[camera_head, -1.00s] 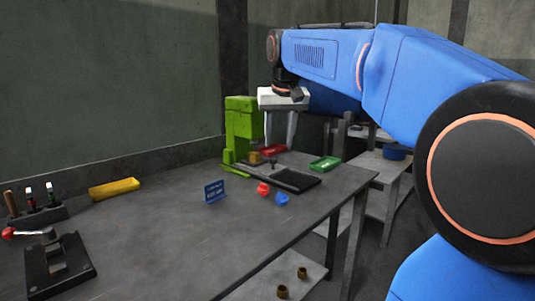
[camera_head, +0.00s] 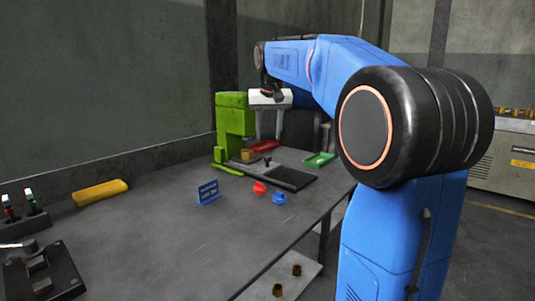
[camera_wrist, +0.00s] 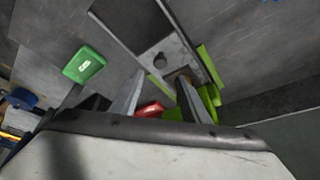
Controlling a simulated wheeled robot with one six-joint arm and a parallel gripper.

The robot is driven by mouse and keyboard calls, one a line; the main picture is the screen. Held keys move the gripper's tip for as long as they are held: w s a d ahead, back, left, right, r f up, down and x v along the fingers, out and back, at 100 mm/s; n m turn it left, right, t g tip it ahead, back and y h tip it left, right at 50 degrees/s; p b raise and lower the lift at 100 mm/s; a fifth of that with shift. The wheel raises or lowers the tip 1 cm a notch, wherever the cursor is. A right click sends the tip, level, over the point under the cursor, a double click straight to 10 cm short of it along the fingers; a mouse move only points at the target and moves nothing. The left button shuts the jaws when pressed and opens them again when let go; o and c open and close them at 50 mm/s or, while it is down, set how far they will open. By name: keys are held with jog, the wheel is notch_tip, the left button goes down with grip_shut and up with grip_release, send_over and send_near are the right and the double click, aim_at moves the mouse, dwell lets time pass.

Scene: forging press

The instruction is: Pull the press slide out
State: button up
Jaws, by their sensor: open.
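The green press (camera_head: 236,118) stands at the far end of the workbench. Its grey slide (camera_head: 250,164) lies at its foot, with a small black knob (camera_head: 267,160) standing up from it and a brass-coloured block (camera_head: 248,155) near the press. A black plate (camera_head: 290,178) lies in front, at the right end of the slide. My gripper (camera_head: 268,138) is open and empty, fingers pointing down, above the slide area and apart from the knob. In the wrist view the slide (camera_wrist: 176,45) and its round knob (camera_wrist: 160,60) show beyond the fingers (camera_wrist: 161,76).
A red tray (camera_head: 263,146) and a green tray (camera_head: 319,160) lie beyond the slide. A red piece (camera_head: 259,188), a blue piece (camera_head: 279,198) and a blue sign (camera_head: 208,192) stand nearer. The bench's middle is clear.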

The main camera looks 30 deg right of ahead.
aim_at(268, 156)
jog(key=x, duration=0.9)
jog(key=shift+f, duration=0.2)
jog(key=shift+c, duration=0.3)
grip_shut()
